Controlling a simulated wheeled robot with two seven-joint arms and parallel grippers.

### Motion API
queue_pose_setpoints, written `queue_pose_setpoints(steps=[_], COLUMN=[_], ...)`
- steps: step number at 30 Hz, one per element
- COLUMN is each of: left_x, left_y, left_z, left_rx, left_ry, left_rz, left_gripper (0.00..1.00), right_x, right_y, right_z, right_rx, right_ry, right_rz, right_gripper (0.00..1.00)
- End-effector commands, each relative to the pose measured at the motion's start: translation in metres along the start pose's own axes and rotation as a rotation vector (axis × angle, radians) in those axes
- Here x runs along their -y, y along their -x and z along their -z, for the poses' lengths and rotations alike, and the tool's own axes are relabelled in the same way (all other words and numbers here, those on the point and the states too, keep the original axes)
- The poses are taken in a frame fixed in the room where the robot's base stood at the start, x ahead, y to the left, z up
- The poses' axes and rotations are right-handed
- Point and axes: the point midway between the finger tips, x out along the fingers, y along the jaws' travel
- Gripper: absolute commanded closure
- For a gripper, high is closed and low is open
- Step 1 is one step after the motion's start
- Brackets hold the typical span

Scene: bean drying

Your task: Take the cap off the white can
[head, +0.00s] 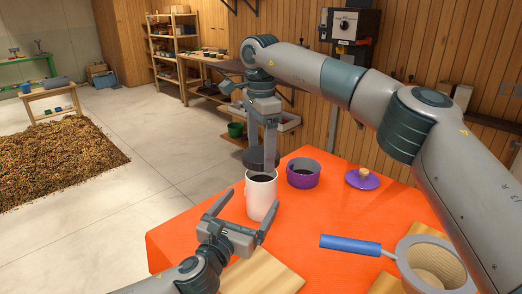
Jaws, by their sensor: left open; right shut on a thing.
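The white can (261,199) stands upright on the orange table (190,236). Its mouth shows open, with a dark inside. My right gripper (269,160) points down just above the can's rim. A dark round piece (254,159), which looks like the cap, is at its fingers. The fingers partly hide it, and the exact grip is hard to see. My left gripper (248,208) is open in front of the can, its fingers pointing towards it. I cannot tell whether they touch the can.
A purple pot (303,174) and a purple lid with a wooden knob (362,179) are right of the can. A blue-handled strainer (350,245) lies at the front right, below my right arm. Wooden boards (262,274) lie at the front edge.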

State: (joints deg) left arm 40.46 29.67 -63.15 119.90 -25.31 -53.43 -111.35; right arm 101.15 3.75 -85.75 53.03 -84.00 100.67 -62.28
Motion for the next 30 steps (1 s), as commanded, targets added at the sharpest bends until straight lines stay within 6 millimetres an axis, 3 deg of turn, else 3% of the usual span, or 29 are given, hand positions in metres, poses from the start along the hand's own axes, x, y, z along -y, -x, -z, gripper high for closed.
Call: queue_pose_setpoints(steps=[6,12,18,30], left_x=[0.000,-0.001,0.000,-0.005], left_y=[0.039,0.062,0.070,0.067], left_z=[0.003,0.002,0.001,0.000], left_rx=[-0.001,-0.001,-0.001,0.000], left_ry=[0.000,0.000,0.000,0.001], left_rz=[0.001,0.000,0.000,-0.011], left_gripper=[0.09,0.09,0.09,0.09], right_x=[0.000,0.000,0.000,0.000], right_y=[-0.012,-0.016,-0.017,-0.017], right_z=[0.000,0.000,0.000,0.000], right_rx=[0.000,0.000,0.000,0.000], right_ry=[0.000,0.000,0.000,0.000], right_rz=[0.000,0.000,0.000,0.000], right_gripper=[0.55,0.55,0.55,0.55])
